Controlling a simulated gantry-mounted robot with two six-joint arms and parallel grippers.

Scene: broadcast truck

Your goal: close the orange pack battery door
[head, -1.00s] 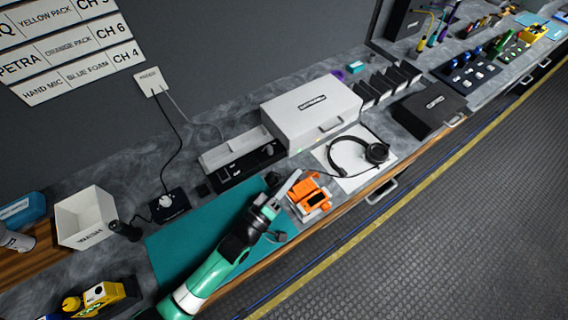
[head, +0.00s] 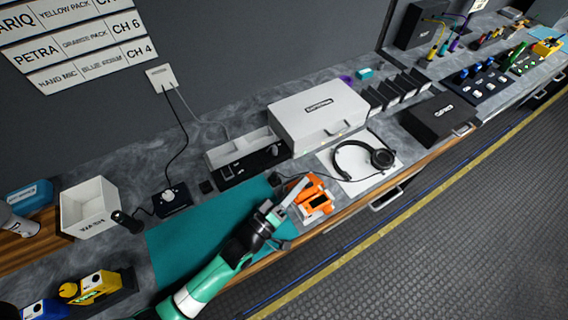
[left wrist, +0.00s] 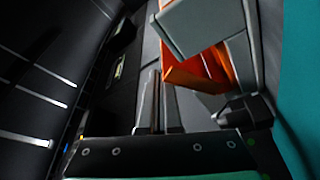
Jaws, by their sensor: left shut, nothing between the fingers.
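My right gripper is not in view.
The teal mat (head: 195,245) is mostly bare left of my arm. A headset (head: 352,158) on a white sheet and a grey case (head: 318,115) stand beyond the pack. A white bin (head: 92,212) and a yellow pack (head: 98,288) are at left. The counter's front edge is close.

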